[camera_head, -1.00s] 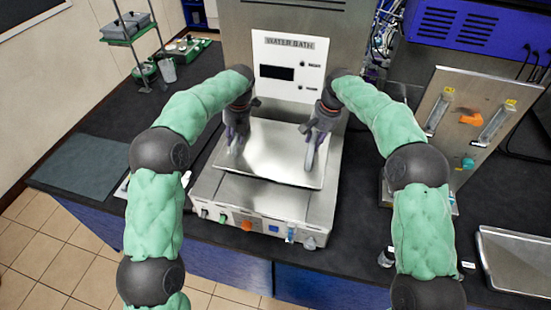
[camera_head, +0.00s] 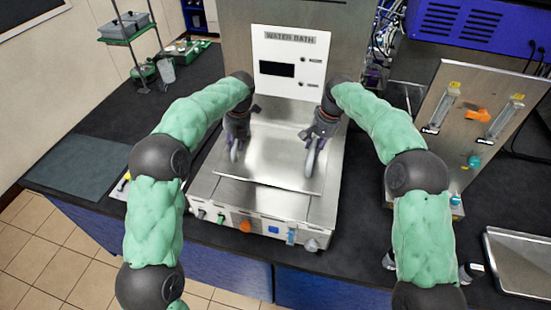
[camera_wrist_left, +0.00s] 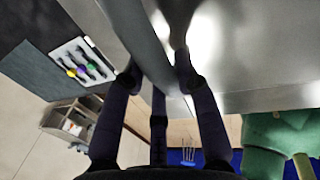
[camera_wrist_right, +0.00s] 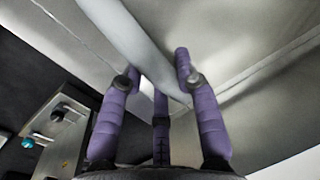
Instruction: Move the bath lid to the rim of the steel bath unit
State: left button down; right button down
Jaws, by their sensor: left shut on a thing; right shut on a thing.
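The bath lid (camera_head: 272,165) is a flat, shiny steel plate with two upright bar handles. It lies over the top of the steel bath unit (camera_head: 265,201), below the white WATER BATH panel. It looks level and close to the rim; a small gap underneath cannot be ruled out. My left gripper (camera_head: 235,148) is shut on the lid's left handle, which also shows between its fingers in the left wrist view (camera_wrist_left: 150,58). My right gripper (camera_head: 313,156) is shut on the right handle, also seen in the right wrist view (camera_wrist_right: 135,50). The bath opening is hidden.
A panel with flow meters (camera_head: 475,120) stands to the right of the bath, and a steel tray (camera_head: 520,262) lies at front right. A green stand with a grey box (camera_head: 125,27) is at back left. The dark bench (camera_head: 125,125) left of the bath is mostly clear.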

pick_arm(q)
jog(key=shift+f, duration=0.15)
pick_arm(e)
jog(key=shift+f, duration=0.25)
pick_arm(q)
jog(key=c, duration=0.9)
grip_release()
pick_arm(e)
jog(key=c, duration=0.9)
grip_release()
jog(key=shift+r, duration=0.1)
pick_arm(q)
jog(key=r, duration=0.3)
jog(key=d+r, duration=0.1)
jog(key=r, duration=0.3)
jog(key=shift+s+d+r, duration=0.15)
jog(key=shift+d+r, duration=0.05)
pick_arm(e)
jog(key=shift+r, duration=0.1)
notch_tip(320, 180, up, 12)
jog(key=d, duration=0.2)
jog(key=shift+s+f, duration=0.2)
jog(key=shift+s, duration=0.1)
pick_arm(q)
jog(key=shift+r, duration=0.15)
pick_arm(e)
jog(key=shift+d, duration=0.1)
